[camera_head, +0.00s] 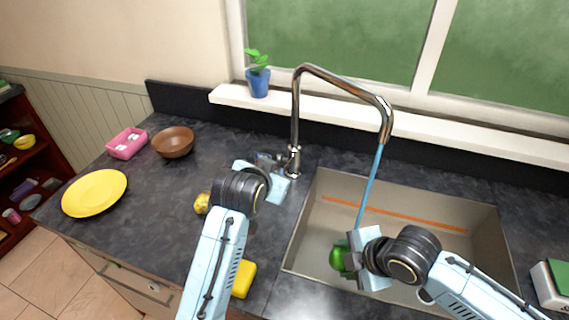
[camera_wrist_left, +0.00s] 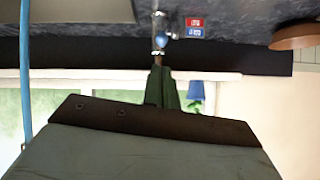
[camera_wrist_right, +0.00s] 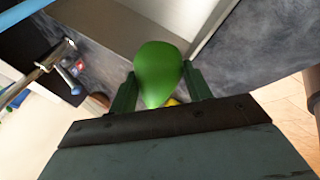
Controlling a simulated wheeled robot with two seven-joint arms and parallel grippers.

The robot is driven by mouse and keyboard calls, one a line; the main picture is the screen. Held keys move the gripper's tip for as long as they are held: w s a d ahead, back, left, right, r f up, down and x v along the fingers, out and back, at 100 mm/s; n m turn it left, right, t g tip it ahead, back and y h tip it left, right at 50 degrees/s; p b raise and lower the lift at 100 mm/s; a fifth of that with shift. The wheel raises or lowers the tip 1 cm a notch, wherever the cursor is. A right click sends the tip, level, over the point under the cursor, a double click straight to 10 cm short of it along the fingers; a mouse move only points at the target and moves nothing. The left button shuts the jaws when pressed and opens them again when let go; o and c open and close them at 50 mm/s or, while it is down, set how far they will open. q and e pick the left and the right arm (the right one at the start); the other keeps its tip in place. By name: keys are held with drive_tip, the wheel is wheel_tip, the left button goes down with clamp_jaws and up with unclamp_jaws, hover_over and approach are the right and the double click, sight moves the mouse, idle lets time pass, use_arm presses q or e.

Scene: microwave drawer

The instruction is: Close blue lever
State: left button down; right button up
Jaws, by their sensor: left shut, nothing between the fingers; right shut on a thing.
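The blue lever (camera_wrist_left: 161,41) shows in the left wrist view at the base of the metal faucet (camera_head: 296,115), beside a red and blue marker (camera_wrist_left: 194,27). In the head view the lever is hard to make out near my left gripper. A blue water stream (camera_head: 370,185) runs from the spout down into the sink. My left gripper (camera_wrist_left: 160,70) is shut and empty, its tips close to the faucet base; contact cannot be told. My right gripper (camera_head: 350,256) is shut on a smooth green object (camera_wrist_right: 158,72), held at the sink beside the stream.
The sink (camera_head: 480,225) is at the right. A yellow plate (camera_head: 94,193), a brown bowl (camera_head: 173,142) and a pink box (camera_head: 127,143) stand on the left counter. A yellow sponge-like block (camera_head: 244,279) lies near my left arm. A potted plant (camera_head: 258,80) sits on the sill.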

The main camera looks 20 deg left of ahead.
use_arm(q)
wheel_tip(320, 180, up, 3)
drive_tip(key=w+d, duration=0.1)
drive_tip(key=w, duration=0.2)
drive_tip(key=t, duration=0.1)
hover_over(284, 168)
drive_tip(key=d, duration=0.1)
wheel_tip(284, 168, down, 5)
use_arm(e)
drive_tip(key=shift+r, duration=0.1)
use_arm(q)
drive_tip(key=shift+s+a+f, duration=0.1)
drive_tip(key=shift+s+f, duration=0.1)
drive_tip(key=shift+f, duration=0.45)
drive_tip(key=shift+s+a+f, duration=0.15)
drive_tip(key=shift+f, duration=0.5)
drive_tip(key=shift+s+a+f, duration=0.1)
drive_tip(key=shift+s+f, duration=0.1)
drive_tip(key=shift+f, duration=0.45)
use_arm(e)
drive_tip(key=shift+r, duration=0.1)
